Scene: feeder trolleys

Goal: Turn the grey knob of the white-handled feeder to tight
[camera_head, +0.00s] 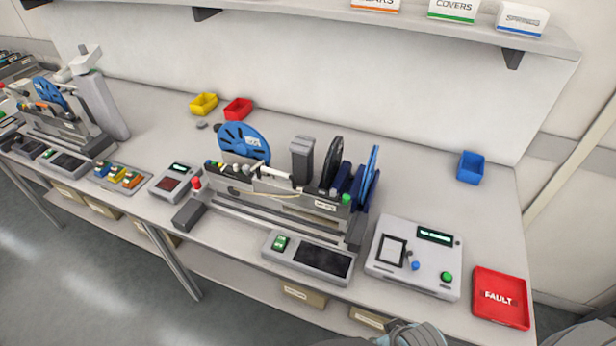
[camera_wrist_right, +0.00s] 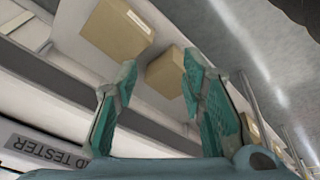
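The feeder bank (camera_head: 290,205) stands mid-table in the head view, with a large blue reel (camera_head: 243,141) and further reels on it. A white bar (camera_head: 277,173), possibly the white handle, lies along its top among small coloured parts. I cannot make out the grey knob with certainty. My right gripper (camera_wrist_right: 160,70) is open and empty in the right wrist view, its two teal fingers apart. It is away from the feeders and faces cardboard boxes under the table. My left gripper is not in view.
A tester box (camera_head: 415,257) and a red FAULT tray (camera_head: 501,297) are at the right. A control panel (camera_head: 308,258) lies in front of the feeders. Yellow (camera_head: 204,103), red (camera_head: 238,108) and blue (camera_head: 471,168) bins stand behind. Cardboard boxes (camera_wrist_right: 115,30) sit below the table.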

